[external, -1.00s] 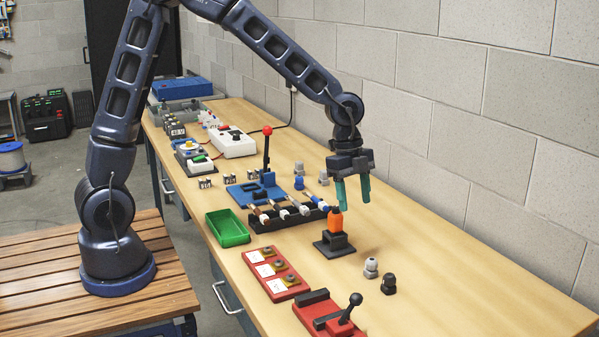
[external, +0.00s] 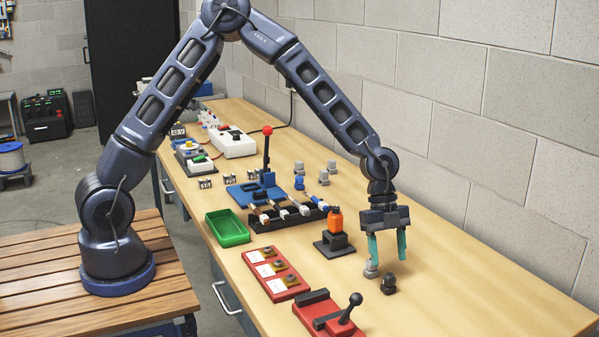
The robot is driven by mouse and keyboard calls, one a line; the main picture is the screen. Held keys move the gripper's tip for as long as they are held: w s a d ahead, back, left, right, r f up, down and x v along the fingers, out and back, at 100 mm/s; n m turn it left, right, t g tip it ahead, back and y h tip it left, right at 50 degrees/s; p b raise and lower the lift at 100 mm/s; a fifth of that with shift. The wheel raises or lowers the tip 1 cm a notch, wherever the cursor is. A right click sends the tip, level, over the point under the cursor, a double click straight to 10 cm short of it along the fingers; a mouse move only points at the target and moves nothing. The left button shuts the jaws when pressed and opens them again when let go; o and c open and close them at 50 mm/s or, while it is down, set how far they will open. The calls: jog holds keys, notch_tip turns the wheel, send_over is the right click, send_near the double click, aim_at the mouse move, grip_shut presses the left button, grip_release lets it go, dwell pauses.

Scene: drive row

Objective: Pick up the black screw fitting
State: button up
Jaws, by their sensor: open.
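The black screw fitting (external: 388,285) stands on the bench near its front right part. A light grey fitting (external: 371,271) stands just left of it, partly hidden by a finger of my gripper. My gripper (external: 387,256) points down with its teal fingers apart and nothing between them. It is above and slightly behind the black fitting in the picture. The left fingertip overlaps the top of the grey fitting; I cannot tell whether they touch.
A red clamp with a black lever (external: 327,315) lies in front. The bench to the right is clear.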

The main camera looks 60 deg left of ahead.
aim_at(390, 278)
jog(key=shift+s+d+x, duration=0.1)
jog(key=shift+s+x, duration=0.05)
jog(key=shift+x, duration=1.45)
jog(key=shift+s+d+x, duration=0.15)
jog(key=shift+x, duration=1.5)
jog(key=shift+r, duration=0.2)
jog(key=c, duration=1.1)
